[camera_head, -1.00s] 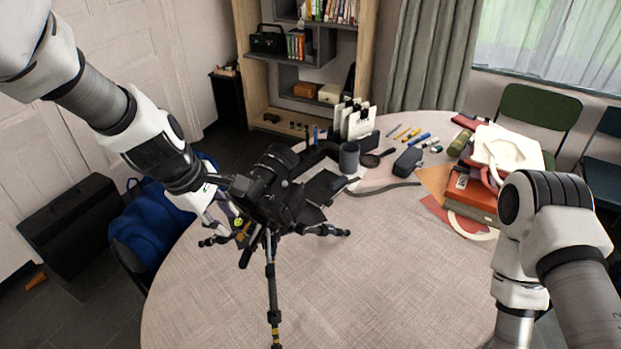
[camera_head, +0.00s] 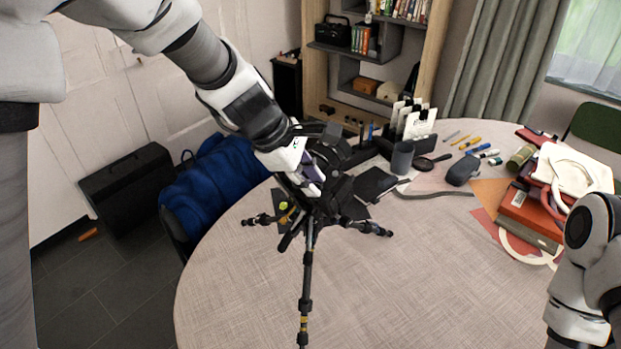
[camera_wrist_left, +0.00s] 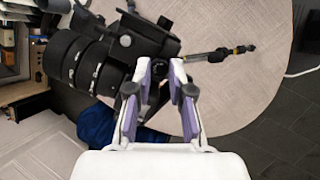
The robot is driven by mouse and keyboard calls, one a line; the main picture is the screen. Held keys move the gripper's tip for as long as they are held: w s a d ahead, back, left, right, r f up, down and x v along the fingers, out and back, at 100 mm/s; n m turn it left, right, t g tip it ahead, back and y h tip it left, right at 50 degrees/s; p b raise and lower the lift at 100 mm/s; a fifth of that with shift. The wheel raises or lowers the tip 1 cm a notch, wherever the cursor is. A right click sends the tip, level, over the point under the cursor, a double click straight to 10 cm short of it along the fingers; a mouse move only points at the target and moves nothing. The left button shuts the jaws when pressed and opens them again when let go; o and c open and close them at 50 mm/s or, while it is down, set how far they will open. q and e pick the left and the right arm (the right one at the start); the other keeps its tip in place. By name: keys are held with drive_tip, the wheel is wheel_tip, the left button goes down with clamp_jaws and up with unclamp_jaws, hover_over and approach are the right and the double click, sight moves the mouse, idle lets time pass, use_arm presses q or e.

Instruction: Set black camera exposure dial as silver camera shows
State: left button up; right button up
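The black camera (camera_head: 335,155) sits on a tripod (camera_head: 307,265) on the round table, partly hidden by my left arm in the head view. In the left wrist view the black camera (camera_wrist_left: 150,40) shows its long lens pointing left and a round knob on its body (camera_wrist_left: 125,40). My left gripper (camera_head: 312,188) is at the camera; in the wrist view its purple-padded fingers (camera_wrist_left: 162,66) are apart, tips close against the camera body. I cannot tell whether they touch it, and I cannot make out the exposure dial. No silver camera is identifiable. My right gripper is out of frame.
Behind the camera are a grey mug (camera_head: 402,157), a magnifier (camera_head: 430,162) and a pen holder. A grey case (camera_head: 462,170), pens and red boxes (camera_head: 528,215) are to the right. A blue bag (camera_head: 215,185) is left of the table.

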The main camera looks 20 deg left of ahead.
use_arm(q)
clamp_jaws()
drive_tip(key=shift+m, duration=0.3)
drive_tip(key=m+g+p, duration=0.1)
drive_tip(key=m, duration=0.2)
drive_tip(key=shift+w, duration=0.1)
drive_tip(key=shift+d+m+g+y+p, duration=0.1)
drive_tip(key=shift+m+g+y+p, duration=0.4)
drive_tip(key=shift+m, duration=1.6)
drive_tip(key=shift+o, duration=2.4)
unclamp_jaws()
drive_tip(key=shift+w, duration=0.15)
